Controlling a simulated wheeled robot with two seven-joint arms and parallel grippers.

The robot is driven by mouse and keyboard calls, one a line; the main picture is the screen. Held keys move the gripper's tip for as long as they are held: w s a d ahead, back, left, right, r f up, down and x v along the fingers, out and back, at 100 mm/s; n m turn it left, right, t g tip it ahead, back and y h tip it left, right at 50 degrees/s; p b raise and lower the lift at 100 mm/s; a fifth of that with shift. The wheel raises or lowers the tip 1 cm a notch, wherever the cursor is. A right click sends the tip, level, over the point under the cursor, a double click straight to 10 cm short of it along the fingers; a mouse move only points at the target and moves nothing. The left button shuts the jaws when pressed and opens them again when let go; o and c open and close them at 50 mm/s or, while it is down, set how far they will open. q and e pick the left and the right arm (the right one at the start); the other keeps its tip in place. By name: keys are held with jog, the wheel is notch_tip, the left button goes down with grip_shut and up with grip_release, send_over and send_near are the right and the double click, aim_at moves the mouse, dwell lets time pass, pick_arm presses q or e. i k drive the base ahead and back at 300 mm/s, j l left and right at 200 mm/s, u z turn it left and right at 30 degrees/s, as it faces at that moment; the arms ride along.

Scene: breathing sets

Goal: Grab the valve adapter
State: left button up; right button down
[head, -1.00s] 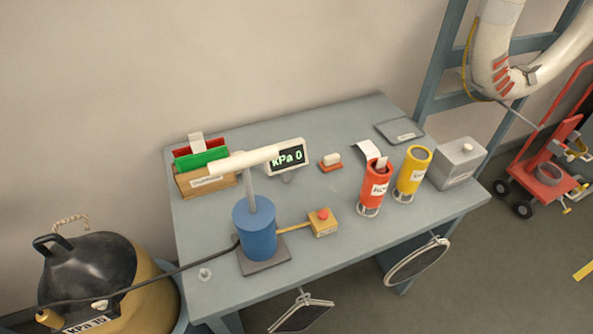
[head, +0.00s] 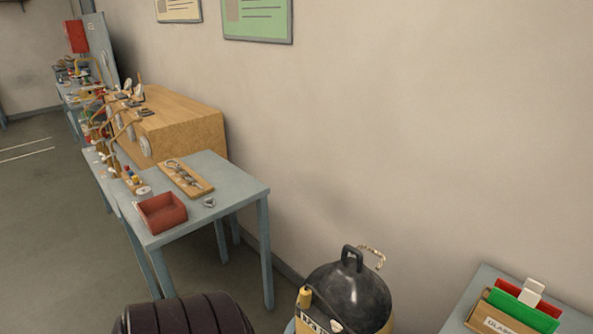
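I cannot clearly make out which thing is the valve adapter. A small grey metallic piece (head: 209,202) lies on the near blue-grey table (head: 235,182), beside a wooden board (head: 199,187) with metal tools on it. It is too small to identify. Several small coloured parts (head: 131,176) stand on the bench beyond, also too small to tell apart. Neither of my grippers is in view.
A red open bin (head: 162,213) sits at the table's front corner. A black-topped tank (head: 350,289) stands right of the table. A dark ribbed rounded object (head: 185,316) is at the bottom edge. Open floor (head: 45,220) lies to the left.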

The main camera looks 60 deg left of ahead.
aim_at(305, 295)
jog(key=u, duration=1.85)
